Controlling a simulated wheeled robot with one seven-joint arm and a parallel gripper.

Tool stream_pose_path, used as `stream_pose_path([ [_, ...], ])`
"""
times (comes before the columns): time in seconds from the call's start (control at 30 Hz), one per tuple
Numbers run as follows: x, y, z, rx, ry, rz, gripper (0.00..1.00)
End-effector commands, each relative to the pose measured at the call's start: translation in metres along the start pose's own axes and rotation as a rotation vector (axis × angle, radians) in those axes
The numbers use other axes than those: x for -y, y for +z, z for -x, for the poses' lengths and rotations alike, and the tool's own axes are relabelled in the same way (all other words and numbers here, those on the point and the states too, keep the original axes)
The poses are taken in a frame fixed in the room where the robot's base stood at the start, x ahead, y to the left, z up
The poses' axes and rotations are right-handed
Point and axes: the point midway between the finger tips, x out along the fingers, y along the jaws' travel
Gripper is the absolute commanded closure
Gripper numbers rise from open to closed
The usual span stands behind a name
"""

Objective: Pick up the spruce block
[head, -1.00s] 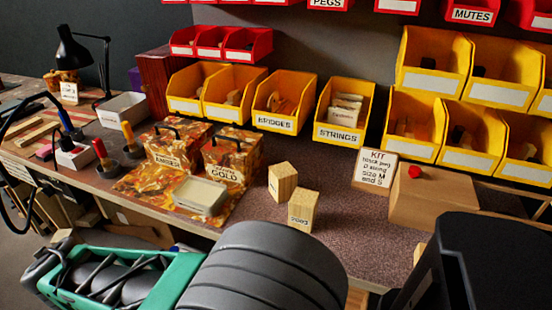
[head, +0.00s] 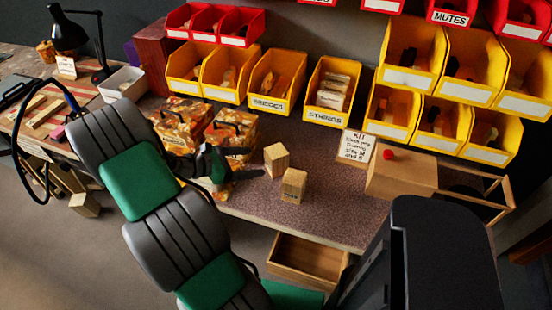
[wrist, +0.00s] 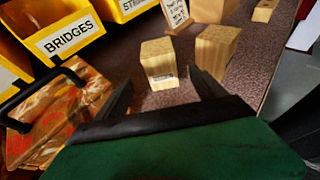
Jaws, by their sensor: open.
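Two pale wooden blocks stand close together on the bench, and I cannot tell which is the spruce block. The back block (head: 276,160) shows in the wrist view (wrist: 158,63) with a small unreadable label low on its face. The front block (head: 293,185) is to the right in the wrist view (wrist: 214,50) and carries a label on its front in the head view. My gripper (wrist: 163,90) is open and empty, its fingers pointing toward the blocks and apart from them. In the head view my gripper (head: 228,170) is left of both blocks, beside the tins.
Orange patterned tins (head: 230,135) with black handles stand left of the blocks. Yellow bins (head: 328,90) line the back. A KIT card (head: 355,146) and a cardboard-coloured box (head: 402,178) stand to the right. The bench top (head: 325,215) in front of the blocks is clear.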

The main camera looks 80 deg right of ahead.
Motion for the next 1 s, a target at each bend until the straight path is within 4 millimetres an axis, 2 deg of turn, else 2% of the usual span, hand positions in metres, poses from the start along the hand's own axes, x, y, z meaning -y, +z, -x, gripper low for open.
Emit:
stream_pose_path([
  [0.1,0.002,-0.001,-0.028,-0.002,-0.006,-0.001,0.20],
  [0.33,0.001,-0.002,-0.057,-0.003,-0.002,-0.002,0.20],
  [0.53,0.003,-0.006,-0.092,-0.004,-0.004,-0.003,0.20],
  [0.63,0.002,-0.005,-0.099,-0.004,-0.001,-0.003,0.20],
  [0.83,0.001,-0.006,-0.099,-0.004,0.001,-0.003,0.21],
  [1.0,0.001,-0.006,-0.099,-0.004,0.001,-0.003,0.35],
])
